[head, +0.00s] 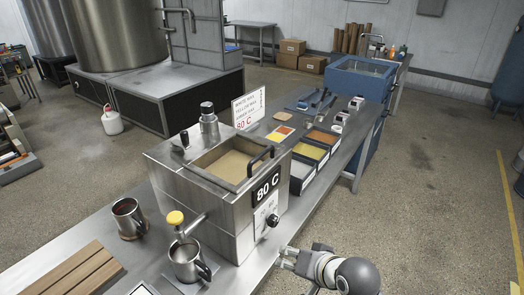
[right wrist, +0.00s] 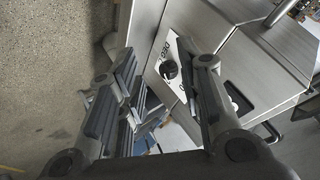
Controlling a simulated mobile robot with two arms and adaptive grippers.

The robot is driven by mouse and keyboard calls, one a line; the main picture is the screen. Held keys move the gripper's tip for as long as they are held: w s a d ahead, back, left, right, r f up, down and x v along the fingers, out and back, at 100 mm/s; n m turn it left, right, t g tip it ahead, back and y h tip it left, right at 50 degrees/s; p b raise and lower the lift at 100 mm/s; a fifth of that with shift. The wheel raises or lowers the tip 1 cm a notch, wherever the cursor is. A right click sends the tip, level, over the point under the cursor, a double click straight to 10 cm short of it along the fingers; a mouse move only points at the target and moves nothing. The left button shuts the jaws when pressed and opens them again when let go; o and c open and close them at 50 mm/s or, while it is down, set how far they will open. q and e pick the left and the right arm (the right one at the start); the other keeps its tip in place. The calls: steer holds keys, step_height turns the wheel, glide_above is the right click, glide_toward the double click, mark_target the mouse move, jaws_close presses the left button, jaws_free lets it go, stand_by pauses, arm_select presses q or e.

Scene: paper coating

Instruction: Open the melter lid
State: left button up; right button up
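The melter (head: 222,190) is a steel box on the bench with an "80 C" label and a black knob on its front. Its top lid (head: 203,171) lies flat and level, with a tan area framed in its middle. A black bar handle (head: 261,158) stands at the lid's right edge. My right gripper (head: 287,256) is low at the bench's front edge, to the right of the melter and below the handle, apart from both. In the right wrist view it is open and empty (right wrist: 167,62), with the knob (right wrist: 168,69) showing between its fingers. My left gripper is not in view.
A yellow-capped tap (head: 176,218) sticks out over a steel mug (head: 188,261). Another mug (head: 130,217) stands to the left. A metal flask (head: 208,124) and a sign (head: 248,107) stand behind the lid. Wax trays (head: 311,152) lie to the right. Floor right of the bench is clear.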

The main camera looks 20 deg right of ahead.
steer(key=w+r+m+t+y, duration=0.1)
steer(key=w+r+m+t, duration=0.25)
steer(key=w+r, duration=0.5)
steer(key=m+t, duration=0.3)
steer(key=m, duration=0.2)
glide_toward(263, 155)
steer(key=w, duration=0.1)
steer(key=shift+g+y, duration=0.25)
steer(key=shift+y, duration=0.15)
steer(key=p+x, duration=0.1)
steer(key=x, duration=0.3)
steer(key=p+x, duration=0.1)
steer(key=x, duration=0.3)
steer(key=shift+w+d+p, duration=0.1)
steer(key=shift+w+p, duration=0.2)
steer(key=shift+w, duration=0.1)
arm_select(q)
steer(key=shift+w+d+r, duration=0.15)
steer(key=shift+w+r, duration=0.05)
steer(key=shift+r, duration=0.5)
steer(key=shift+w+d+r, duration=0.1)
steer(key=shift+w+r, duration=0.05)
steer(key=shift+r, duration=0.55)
arm_select(e)
steer(key=shift+w+f, duration=0.2)
steer(key=shift+w, duration=0.35)
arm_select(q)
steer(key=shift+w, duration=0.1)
arm_select(e)
jaws_close()
